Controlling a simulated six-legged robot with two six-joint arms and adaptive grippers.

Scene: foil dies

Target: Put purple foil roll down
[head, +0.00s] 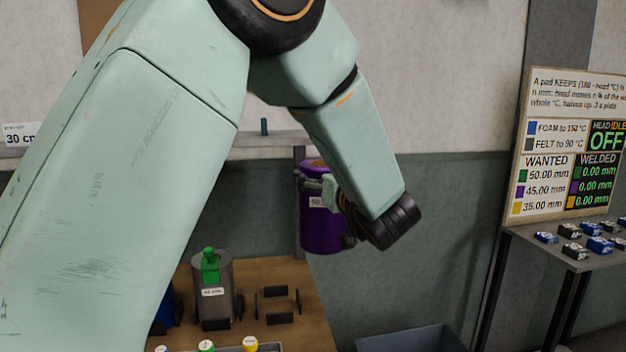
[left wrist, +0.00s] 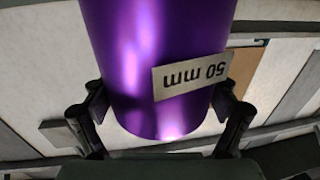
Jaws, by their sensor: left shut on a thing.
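The purple foil roll (head: 320,232) is held up in the air beyond the right part of the wooden bench (head: 290,270). It looks roughly upright in the head view. My left gripper (head: 330,205) is shut around its side, partly hidden by my wrist. In the left wrist view the purple foil roll (left wrist: 150,45) fills the middle between the two dark fingers of my left gripper (left wrist: 160,100). Its pale label reads 50 mm, upside down there. An empty set of dark brackets (head: 279,319) stands on the bench below. My right gripper is not in view.
A grey cylinder (head: 225,300) with a green top piece stands left of the brackets. A blue object (head: 177,309) is mostly hidden by my arm. Small coloured caps sit at the bottom edge. A grey bin (head: 410,340) is lower right; a table (head: 540,252) holds several pads.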

